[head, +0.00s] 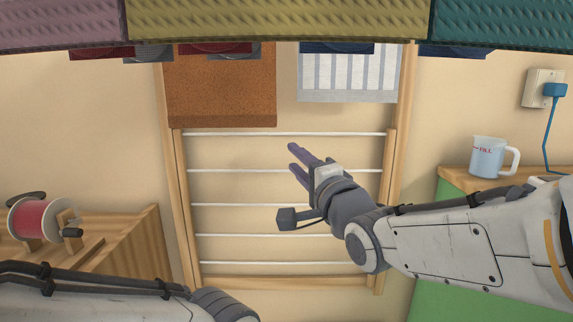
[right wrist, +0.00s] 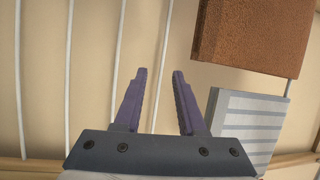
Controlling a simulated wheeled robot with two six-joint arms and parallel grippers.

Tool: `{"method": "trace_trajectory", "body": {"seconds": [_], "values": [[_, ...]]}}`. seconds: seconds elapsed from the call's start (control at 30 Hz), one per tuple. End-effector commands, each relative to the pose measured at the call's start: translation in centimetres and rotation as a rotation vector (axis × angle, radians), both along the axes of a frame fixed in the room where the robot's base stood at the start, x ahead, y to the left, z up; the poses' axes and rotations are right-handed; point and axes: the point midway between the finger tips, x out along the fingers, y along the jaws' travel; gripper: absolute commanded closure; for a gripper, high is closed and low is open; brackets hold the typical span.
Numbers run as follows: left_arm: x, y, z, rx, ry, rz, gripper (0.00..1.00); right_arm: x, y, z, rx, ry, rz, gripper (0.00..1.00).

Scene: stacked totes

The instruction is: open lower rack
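The wooden rack (head: 182,215) stands against the wall in the middle of the head view, with several thin white rods across its frame. A brown towel (head: 221,90) and a blue-and-white striped towel (head: 348,80) hang over its upper part. My right gripper (head: 293,157) is in front of the rods, pointing up and left, apart and empty. In the right wrist view, its purple fingers (right wrist: 159,73) are spread before the rods, with the brown towel (right wrist: 253,35) and the striped towel (right wrist: 247,123) to the right. My left arm enters at lower left; its gripper is out of frame.
Purple, yellow (head: 280,20) and teal textured panels cross the top of the head view. A measuring cup (head: 488,157) stands on a green cabinet (head: 450,210) at right, near a blue plug (head: 555,90). A red spool (head: 40,220) sits on a wooden surface at left.

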Motion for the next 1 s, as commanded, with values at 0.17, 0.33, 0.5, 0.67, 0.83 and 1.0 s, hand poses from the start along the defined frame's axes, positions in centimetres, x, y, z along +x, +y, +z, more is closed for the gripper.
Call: {"method": "trace_trajectory", "body": {"seconds": [0.17, 0.33, 0.5, 0.67, 0.83, 1.0], "values": [[0.0, 0.0, -1.3, -0.001, -0.001, 0.0, 0.5, 0.5, -0.7, 0.1, 0.063, -0.032, -0.002, 0.6], [0.0, 0.0, -1.5, -0.001, -0.001, 0.0, 0.5, 2.6, -0.4, 0.6, 0.064, -0.031, -0.01, 0.6], [0.0, 0.0, -1.8, -0.001, -0.001, 0.0, 0.5, 5.6, 0.6, 1.2, 0.063, -0.031, -0.014, 0.6], [0.0, 0.0, -2.0, -0.001, -0.001, 0.0, 0.5, 8.0, 1.6, 1.7, 0.063, -0.031, -0.013, 0.6], [0.0, 0.0, -2.1, -0.001, -0.001, 0.0, 0.5, 9.3, 2.3, 2.0, 0.063, -0.031, -0.012, 0.6], [0.0, 0.0, -2.1, 0.0, 0.0, 0.0, 0.5, 9.6, 2.5, 2.1, 0.062, -0.031, -0.01, 0.6]]}}
